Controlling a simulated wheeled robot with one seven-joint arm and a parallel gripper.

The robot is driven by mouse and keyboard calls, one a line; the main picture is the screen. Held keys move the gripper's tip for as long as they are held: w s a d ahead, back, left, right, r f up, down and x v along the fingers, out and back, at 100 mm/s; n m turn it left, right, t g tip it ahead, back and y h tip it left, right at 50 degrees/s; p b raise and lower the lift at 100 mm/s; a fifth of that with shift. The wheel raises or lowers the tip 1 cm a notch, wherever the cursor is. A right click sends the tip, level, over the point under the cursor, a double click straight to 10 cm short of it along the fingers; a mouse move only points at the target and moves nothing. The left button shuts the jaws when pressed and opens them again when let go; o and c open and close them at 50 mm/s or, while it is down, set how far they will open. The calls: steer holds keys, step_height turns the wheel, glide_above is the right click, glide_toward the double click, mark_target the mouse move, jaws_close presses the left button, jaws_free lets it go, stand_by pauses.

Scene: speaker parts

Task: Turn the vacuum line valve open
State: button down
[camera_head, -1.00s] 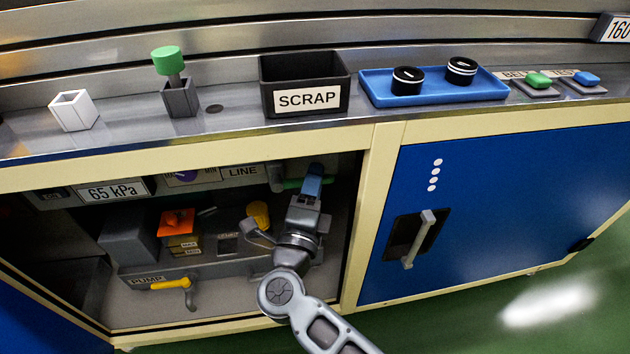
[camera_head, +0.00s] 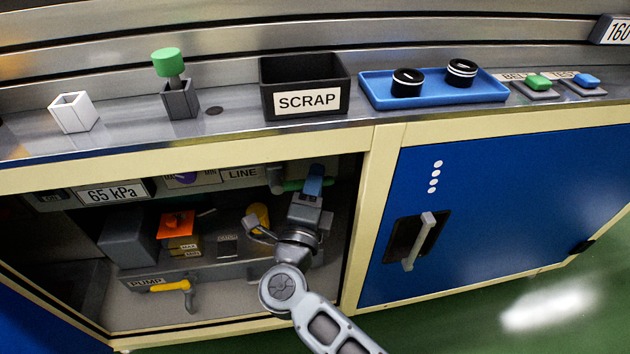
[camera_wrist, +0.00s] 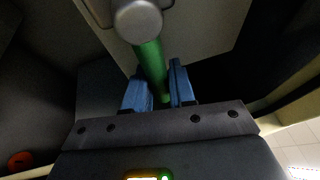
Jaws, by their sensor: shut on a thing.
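The vacuum line valve has a green handle (camera_head: 292,185) and a grey round hub (camera_head: 275,179), inside the open cabinet near its upper right. In the wrist view the hub (camera_wrist: 137,18) is at the top, and the green handle (camera_wrist: 152,66) runs down from it between my blue fingers. My gripper (camera_head: 314,182) is in the cabinet, shut on the handle; it also shows in the wrist view (camera_wrist: 160,84). In the head view the fingers hide the handle's right end. A "LINE" label (camera_head: 241,173) is to the left of the valve.
A pump unit (camera_head: 205,268) with a yellow lever (camera_head: 170,287) and an orange part (camera_head: 177,222) stands left of my arm. A 65 kPa display (camera_head: 110,192) is at upper left. The cabinet's right post (camera_head: 362,215) is close to my gripper.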

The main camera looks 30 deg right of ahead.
mark_target(301, 181)
stand_by(0.4)
